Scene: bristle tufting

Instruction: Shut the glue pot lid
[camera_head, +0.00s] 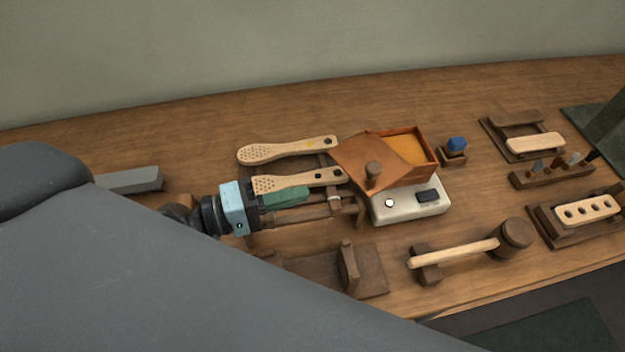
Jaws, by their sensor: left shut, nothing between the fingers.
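The glue pot is a brown square box (433,150) with amber glue (398,147) inside, set on a white base unit (408,208) with a round white button and a dark switch. Its brown lid (350,158) has a round knob (373,172) and sits askew and tilted over the pot's left side, leaving much of the glue uncovered. My left gripper (305,194), with green fingers, is shut and empty. It is left of the lid, over the wooden rack and just below the lower brush handle. My right gripper is not in view.
Two pale drilled brush handles (288,150) (298,181) lie on a wooden rack left of the pot. A blue-topped block (456,147) stands close to its right. A mallet (468,252) lies in front. Several wooden holders (553,171) stand at right. Bench behind the pot is clear.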

